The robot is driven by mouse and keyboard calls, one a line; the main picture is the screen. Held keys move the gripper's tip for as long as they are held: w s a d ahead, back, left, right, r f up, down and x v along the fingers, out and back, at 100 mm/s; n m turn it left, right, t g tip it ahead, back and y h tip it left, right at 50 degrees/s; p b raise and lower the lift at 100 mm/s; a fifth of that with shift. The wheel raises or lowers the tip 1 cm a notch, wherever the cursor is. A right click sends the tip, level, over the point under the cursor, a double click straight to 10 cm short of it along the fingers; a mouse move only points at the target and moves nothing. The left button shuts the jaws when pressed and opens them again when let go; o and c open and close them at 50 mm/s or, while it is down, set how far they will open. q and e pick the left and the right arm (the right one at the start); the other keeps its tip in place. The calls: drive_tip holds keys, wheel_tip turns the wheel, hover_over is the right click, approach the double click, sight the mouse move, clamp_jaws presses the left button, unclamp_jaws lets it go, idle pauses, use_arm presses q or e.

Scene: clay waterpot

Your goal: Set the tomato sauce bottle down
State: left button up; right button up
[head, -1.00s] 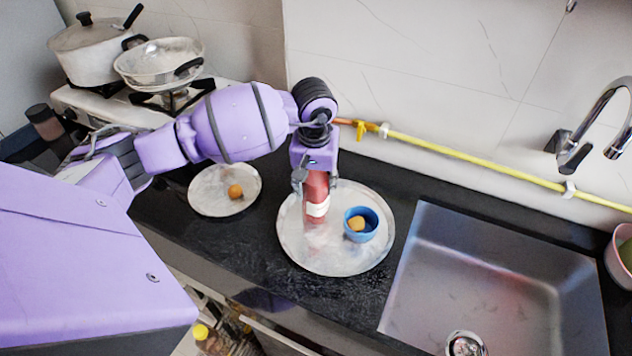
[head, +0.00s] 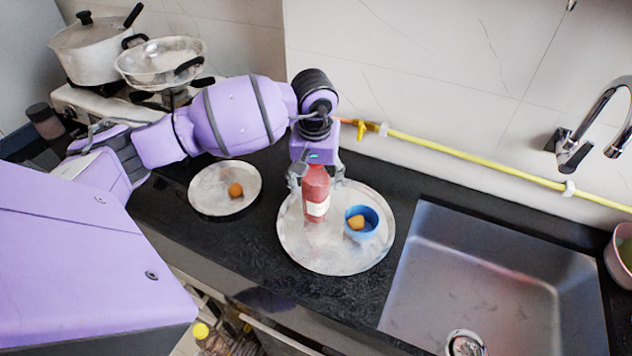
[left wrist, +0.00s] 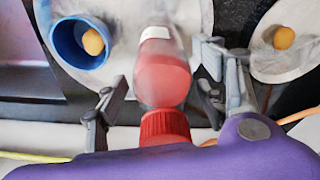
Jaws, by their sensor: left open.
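The tomato sauce bottle (head: 316,190) is red with a white label and stands upright on the large round metal tray (head: 345,259), left of the blue bowl. My left gripper (head: 317,177) is over the top of the bottle, its fingers apart on either side of it. In the left wrist view the bottle (left wrist: 162,80) and its red cap lie between the two open fingers (left wrist: 160,105), with gaps on both sides. My right gripper is not in view.
A blue bowl (head: 370,231) holding a small orange-yellow item stands on the large tray. A smaller plate (head: 212,202) with a round orange item is to the left. The sink (head: 500,285) is at the right. A yellow pipe (head: 470,157) runs along the wall.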

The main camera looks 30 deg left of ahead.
use_arm(q)
drive_tip(key=r, duration=0.3)
drive_tip(key=s+r, duration=0.1)
drive_tip(key=r, duration=0.6)
drive_tip(key=shift+s+d+r+b, duration=0.2)
drive_tip(key=shift+d+r+b, duration=0.05)
drive_tip(key=shift+r+b, duration=0.1)
